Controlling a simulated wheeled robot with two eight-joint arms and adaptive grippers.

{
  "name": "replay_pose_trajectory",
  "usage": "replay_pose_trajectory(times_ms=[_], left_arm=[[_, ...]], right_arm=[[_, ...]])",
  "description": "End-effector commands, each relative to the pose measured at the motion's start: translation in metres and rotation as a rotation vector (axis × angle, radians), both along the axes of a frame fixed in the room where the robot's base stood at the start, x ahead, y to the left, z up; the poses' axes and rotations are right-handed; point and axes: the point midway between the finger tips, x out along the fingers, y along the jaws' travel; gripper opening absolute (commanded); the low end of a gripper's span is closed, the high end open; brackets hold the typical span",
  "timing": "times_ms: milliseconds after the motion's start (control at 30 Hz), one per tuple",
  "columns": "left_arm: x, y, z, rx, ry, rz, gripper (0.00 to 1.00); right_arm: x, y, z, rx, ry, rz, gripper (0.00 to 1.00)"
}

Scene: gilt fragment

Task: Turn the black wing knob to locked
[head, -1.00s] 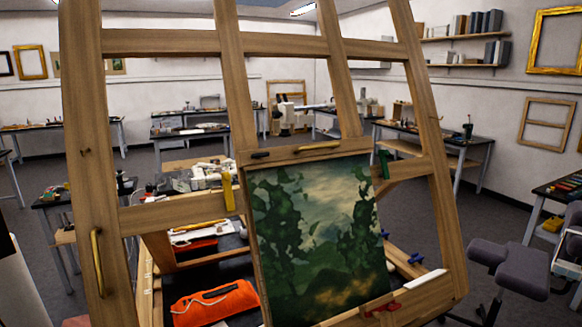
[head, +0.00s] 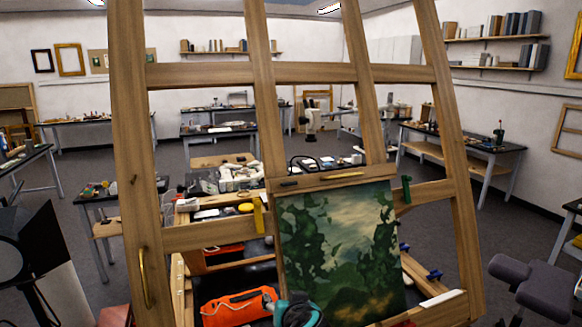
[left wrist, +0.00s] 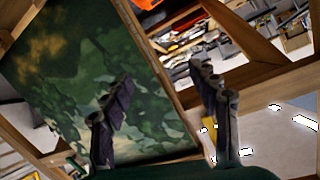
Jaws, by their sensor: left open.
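A small dark piece (head: 289,184) sits on the left of the wooden bar above the painting; it may be the black wing knob, but it is too small to tell its shape or setting. The green landscape painting (head: 340,245) stands on the wooden easel (head: 132,170). My left gripper (head: 298,312), teal and black, is at the bottom edge of the head view, low in front of the painting. In the left wrist view its two dark fingers (left wrist: 162,75) are apart with nothing between them, and the painting (left wrist: 70,75) is beyond them. My right gripper is not in view.
A yellow clamp (head: 258,215) and a green clamp (head: 405,190) sit on the easel beside the painting. An orange pouch (head: 235,306) lies behind the lower frame. Blue knobs (head: 433,275) are at lower right. A grey padded stool (head: 530,285) stands right of the easel.

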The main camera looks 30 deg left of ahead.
Motion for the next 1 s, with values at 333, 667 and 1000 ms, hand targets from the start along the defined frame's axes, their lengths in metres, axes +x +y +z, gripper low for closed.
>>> replay_pose_trajectory(times_ms=[333, 667, 1000], left_arm=[[0.106, 0.021, 0.207, 0.225, -0.505, 0.166, 0.60], [0.133, 0.041, 0.220, 0.244, -0.569, 0.171, 0.60], [0.162, 0.075, 0.220, 0.243, -0.568, 0.169, 0.60]], right_arm=[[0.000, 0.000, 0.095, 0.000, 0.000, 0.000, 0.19], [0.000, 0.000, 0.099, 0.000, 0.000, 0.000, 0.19], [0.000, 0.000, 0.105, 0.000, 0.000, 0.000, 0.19]])
